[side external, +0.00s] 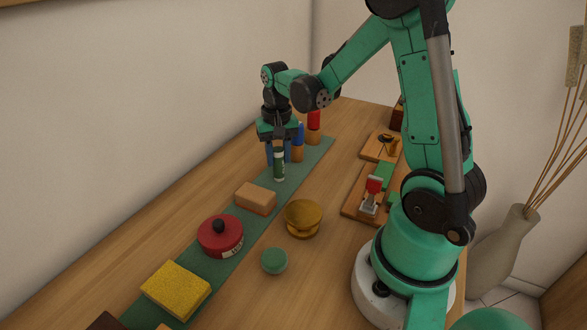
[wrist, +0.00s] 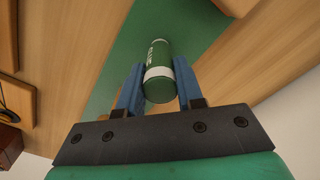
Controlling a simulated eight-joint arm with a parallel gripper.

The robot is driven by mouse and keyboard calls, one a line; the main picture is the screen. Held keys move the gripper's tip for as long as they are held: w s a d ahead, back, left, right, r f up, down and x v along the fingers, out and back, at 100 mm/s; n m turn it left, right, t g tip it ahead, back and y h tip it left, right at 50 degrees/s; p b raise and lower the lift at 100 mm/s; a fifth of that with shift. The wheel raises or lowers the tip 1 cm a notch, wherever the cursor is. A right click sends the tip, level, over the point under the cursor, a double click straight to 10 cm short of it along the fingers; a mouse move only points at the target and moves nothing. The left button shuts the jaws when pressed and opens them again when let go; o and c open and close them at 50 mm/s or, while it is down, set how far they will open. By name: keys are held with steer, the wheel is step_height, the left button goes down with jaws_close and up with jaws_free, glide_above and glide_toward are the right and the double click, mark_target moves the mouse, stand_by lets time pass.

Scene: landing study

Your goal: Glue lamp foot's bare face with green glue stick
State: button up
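The green glue stick (side external: 279,168) is upright below my gripper, over the green mat. In the wrist view the glue stick (wrist: 158,62), with white bands, lies between the two blue fingers of my gripper (wrist: 159,92). The fingers appear closed against its sides. In the side view my gripper (side external: 277,152) points down. I cannot tell whether the stick's lower end touches the mat. A round brass-coloured piece (side external: 303,215) on the wooden table may be the lamp foot; I see no glue on it.
The green mat (side external: 228,212) bears a tan block (side external: 256,198), a red tin (side external: 220,236) and a yellow sponge (side external: 176,289). Blue (side external: 298,138) and red (side external: 314,122) sticks stand behind my gripper.

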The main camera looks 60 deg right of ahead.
jaws_close()
steer(key=shift+r, duration=3)
